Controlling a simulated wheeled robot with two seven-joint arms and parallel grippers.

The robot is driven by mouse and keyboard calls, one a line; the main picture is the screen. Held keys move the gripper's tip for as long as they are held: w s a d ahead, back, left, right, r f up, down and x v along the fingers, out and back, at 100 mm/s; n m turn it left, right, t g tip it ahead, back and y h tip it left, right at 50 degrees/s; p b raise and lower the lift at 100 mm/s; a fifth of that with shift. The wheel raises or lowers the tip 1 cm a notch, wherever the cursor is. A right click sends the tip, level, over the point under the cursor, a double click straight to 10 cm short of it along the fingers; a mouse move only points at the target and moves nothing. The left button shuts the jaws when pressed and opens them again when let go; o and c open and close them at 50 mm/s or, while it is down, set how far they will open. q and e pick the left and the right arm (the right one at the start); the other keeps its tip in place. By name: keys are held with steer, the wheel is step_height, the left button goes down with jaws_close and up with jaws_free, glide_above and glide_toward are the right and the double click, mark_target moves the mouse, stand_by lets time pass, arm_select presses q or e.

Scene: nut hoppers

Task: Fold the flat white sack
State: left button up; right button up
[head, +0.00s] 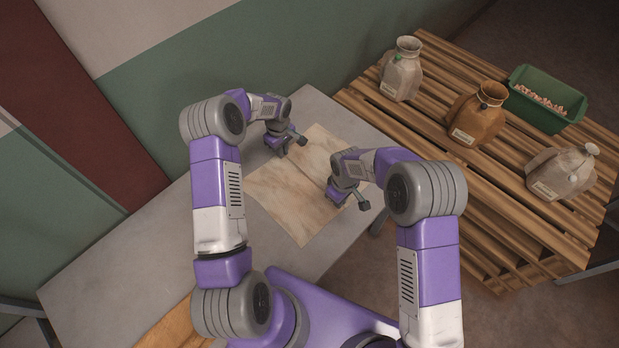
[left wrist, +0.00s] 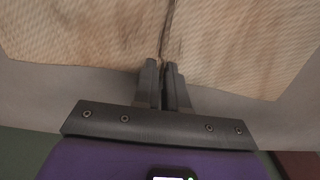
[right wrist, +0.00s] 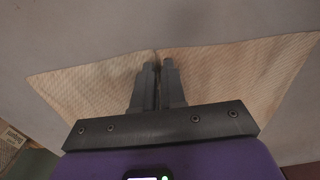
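The flat sack (head: 300,222) is pale tan woven cloth with brown smudges and lies spread on the grey table. A crease line runs across it between my two grippers. My left gripper (head: 303,138) is at its far edge; in the left wrist view the fingers are nearly together, with a dark ridge of the sack (left wrist: 230,50) running from between the tips. My right gripper (head: 362,205) is at the opposite edge; in the right wrist view its fingers are close together on the sack (right wrist: 225,75), which puckers at the tips. My right arm hides part of the sack.
The grey table (head: 120,260) is bare to the left. A slatted wooden platform (head: 440,165) stands at right, carrying a grey sack (head: 401,78), a brown open sack (head: 476,120), a tied beige sack (head: 560,178) and a green crate (head: 520,108) of nuts. A green wall stands behind.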

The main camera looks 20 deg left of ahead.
arm_select(q)
jaws_close()
arm_select(e)
jaws_close()
